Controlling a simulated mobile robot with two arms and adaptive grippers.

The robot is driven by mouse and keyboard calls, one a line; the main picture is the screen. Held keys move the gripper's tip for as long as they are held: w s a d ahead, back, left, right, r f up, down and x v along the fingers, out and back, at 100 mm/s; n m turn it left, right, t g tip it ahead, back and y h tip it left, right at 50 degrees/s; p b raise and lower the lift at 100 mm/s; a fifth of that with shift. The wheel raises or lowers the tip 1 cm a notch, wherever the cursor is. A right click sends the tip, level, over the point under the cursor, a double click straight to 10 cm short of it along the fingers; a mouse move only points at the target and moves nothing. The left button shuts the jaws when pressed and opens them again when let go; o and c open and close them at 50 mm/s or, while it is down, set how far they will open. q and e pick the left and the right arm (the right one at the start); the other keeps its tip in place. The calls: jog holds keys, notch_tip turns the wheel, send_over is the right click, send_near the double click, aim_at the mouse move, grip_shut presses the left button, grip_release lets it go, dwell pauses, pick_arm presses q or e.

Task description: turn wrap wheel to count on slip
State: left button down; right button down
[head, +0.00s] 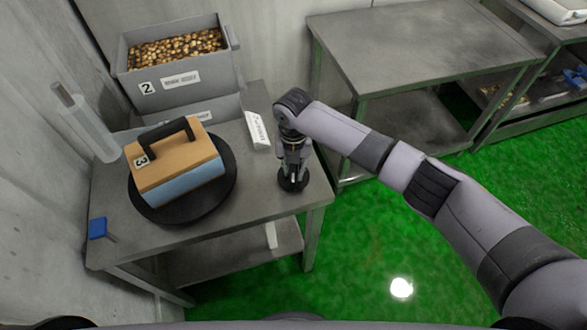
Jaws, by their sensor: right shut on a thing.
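My right gripper (292,166) reaches down over the right end of the table and is shut on a small black wheel (293,185) at the tabletop. The fingers partly hide the wheel. A white slip (257,131) with dark print stands just behind and left of my right gripper; its text is too small to read surely. A black round turntable (223,197) sits on the left of the table. On it rests a box with a tan top, blue lower side and black handle (176,172), marked 3. My left gripper is out of view.
The grey table (255,218) carries these things, with a blue block (98,228) at its left edge. Behind stands a grey bin (178,82) marked 2, full of small brown pieces. Another grey table (430,50) is at the back right. The green floor (400,240) is open.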

aim_at(293, 168)
jog(key=shift+n+b, duration=0.5)
jog(key=shift+n, duration=1.4)
jog(key=c, duration=1.5)
grip_release()
jog(key=shift+r, duration=0.3)
notch_tip(293, 168, up, 12)
jog(key=shift+f, duration=0.25)
